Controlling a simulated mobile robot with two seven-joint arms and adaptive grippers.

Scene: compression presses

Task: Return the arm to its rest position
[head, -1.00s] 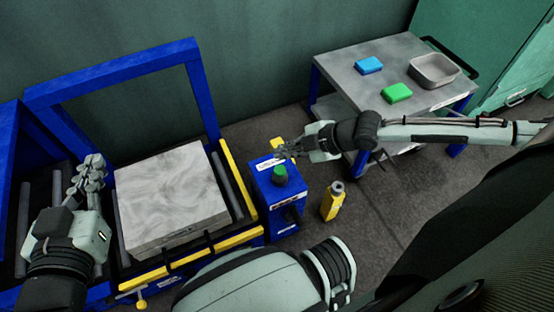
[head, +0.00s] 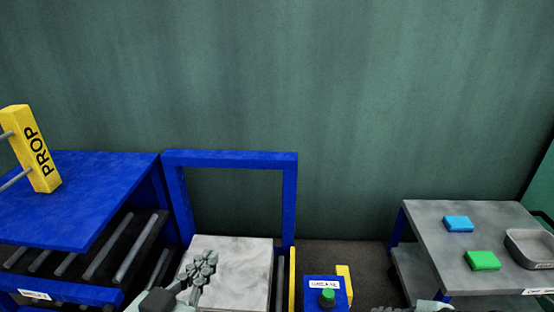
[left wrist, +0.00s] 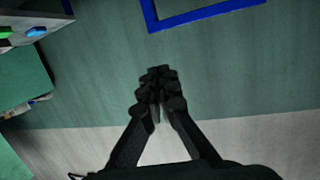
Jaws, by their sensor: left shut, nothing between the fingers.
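My left gripper (head: 203,262) is in front of the pale marbled block in the head view, with its grey fingers pointing up. In the left wrist view its dark fingers (left wrist: 158,76) are together, with nothing held between them. A sliver of my right gripper (head: 388,308) shows at the bottom edge of the head view, between the blue control box and the grey table. Most of it is cut off, so its fingers cannot be made out.
The pale block (head: 238,254) lies within the blue press frame (head: 290,190). A yellow prop (head: 32,150) stands on the blue press at left. The control box (head: 313,284) has a green button. The table (head: 430,215) holds a blue block (head: 458,224), a green block (head: 483,260) and a tray (head: 530,245).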

